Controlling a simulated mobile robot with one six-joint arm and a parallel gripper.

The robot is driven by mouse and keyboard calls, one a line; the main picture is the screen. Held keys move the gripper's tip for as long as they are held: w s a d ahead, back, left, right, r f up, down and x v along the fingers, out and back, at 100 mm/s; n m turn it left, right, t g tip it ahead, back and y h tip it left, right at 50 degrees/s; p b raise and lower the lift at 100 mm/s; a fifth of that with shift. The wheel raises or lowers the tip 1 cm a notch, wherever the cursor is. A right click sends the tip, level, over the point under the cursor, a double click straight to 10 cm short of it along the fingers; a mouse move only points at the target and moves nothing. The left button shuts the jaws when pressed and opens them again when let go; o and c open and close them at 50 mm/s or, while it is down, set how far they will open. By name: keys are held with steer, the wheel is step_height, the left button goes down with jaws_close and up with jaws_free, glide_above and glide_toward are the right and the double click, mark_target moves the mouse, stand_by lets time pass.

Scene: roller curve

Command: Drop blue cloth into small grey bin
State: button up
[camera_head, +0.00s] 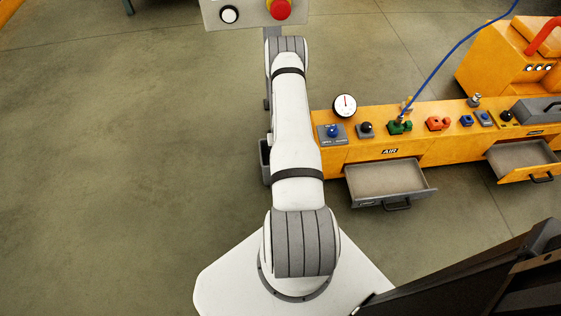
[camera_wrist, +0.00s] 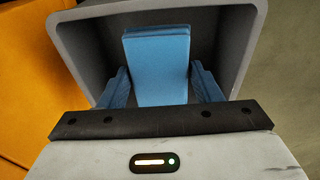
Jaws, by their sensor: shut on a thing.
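The blue cloth (camera_wrist: 157,62) shows as a folded, flat-sided block in the middle of the wrist view. My gripper (camera_wrist: 159,78) is shut on it, with a blue finger at each side of the cloth. The small grey bin (camera_wrist: 78,42) surrounds the cloth and fingers in this view, its open mouth facing the camera. The cloth is over or within the mouth; how deep, I cannot tell. In the head view a dark grey bin (camera_head: 265,161) shows partly behind my arm, beside the orange bench. My gripper and the cloth are hidden there.
The orange bench (camera_head: 340,155) carries a gauge, knobs and coloured fittings. A grey drawer (camera_head: 385,180) and an orange drawer (camera_head: 525,158) stand open at its front. A panel with a red button (camera_head: 281,9) is at the top. The floor at left is clear.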

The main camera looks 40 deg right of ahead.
steer(key=shift+f+b, duration=0.8)
steer(key=shift+f, duration=2.15)
steer(key=shift+f, duration=0.2)
steer(key=o, duration=0.9)
steer(key=shift+r, duration=0.15)
steer(key=r+p, duration=0.1)
steer(key=r, duration=0.3)
steer(key=s+r+p, duration=0.1)
steer(key=r, duration=0.3)
steer(key=r+p, duration=0.1)
steer(key=r, duration=0.3)
steer(key=shift+s+a+p, duration=0.15)
steer(key=shift+a+p, duration=0.2)
steer(key=shift+a, duration=0.05)
